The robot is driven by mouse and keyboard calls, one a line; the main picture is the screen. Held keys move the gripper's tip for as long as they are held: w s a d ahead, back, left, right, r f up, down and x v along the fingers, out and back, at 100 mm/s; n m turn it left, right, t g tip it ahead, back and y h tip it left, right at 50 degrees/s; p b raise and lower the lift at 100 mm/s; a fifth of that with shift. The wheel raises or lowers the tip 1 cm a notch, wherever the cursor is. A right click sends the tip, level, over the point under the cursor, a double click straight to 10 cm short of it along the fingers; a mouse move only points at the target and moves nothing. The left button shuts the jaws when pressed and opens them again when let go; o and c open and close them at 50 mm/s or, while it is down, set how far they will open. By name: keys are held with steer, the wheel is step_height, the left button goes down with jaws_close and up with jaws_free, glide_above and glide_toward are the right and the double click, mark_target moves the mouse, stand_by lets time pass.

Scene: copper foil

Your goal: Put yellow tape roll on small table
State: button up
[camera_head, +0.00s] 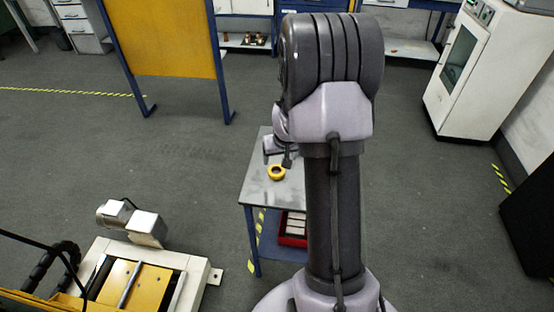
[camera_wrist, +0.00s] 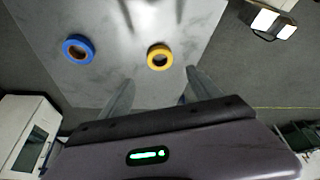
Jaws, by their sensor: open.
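The yellow tape roll (camera_head: 277,172) lies flat on the grey top of the small table (camera_head: 258,189), near its left edge. It also shows in the wrist view (camera_wrist: 159,57), on the same grey tabletop (camera_wrist: 125,45). My gripper (camera_wrist: 158,80) is open and empty. Its two fingers point towards the yellow roll, which appears between and just beyond the fingertips, not gripped. The gap in height between fingers and roll is hard to judge. In the head view my arm hides much of the table's right side, and my gripper shows only partly.
A blue tape roll (camera_wrist: 78,49) lies on the tabletop, left of the yellow one in the wrist view; my arm hides it in the head view. A red bin (camera_head: 293,229) sits under the table. A yellow board (camera_head: 162,38) stands behind. Open floor (camera_head: 180,150) lies left.

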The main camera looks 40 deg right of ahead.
steer(key=s+a+r+t+y, duration=0.1)
steer(key=s+a+r, duration=0.2)
steer(key=a+r, duration=0.75)
steer(key=s+a+r+t+y, duration=0.1)
steer(key=s+a+r, duration=0.3)
steer(key=a+r, duration=0.65)
steer(key=s+a+r+n+y, duration=0.1)
steer(key=s+a+y, duration=0.1)
steer(key=s+a, duration=0.9)
steer(key=shift+s+a+r, duration=0.15)
steer(key=shift+s+a, duration=0.2)
steer(key=shift+s, duration=0.8)
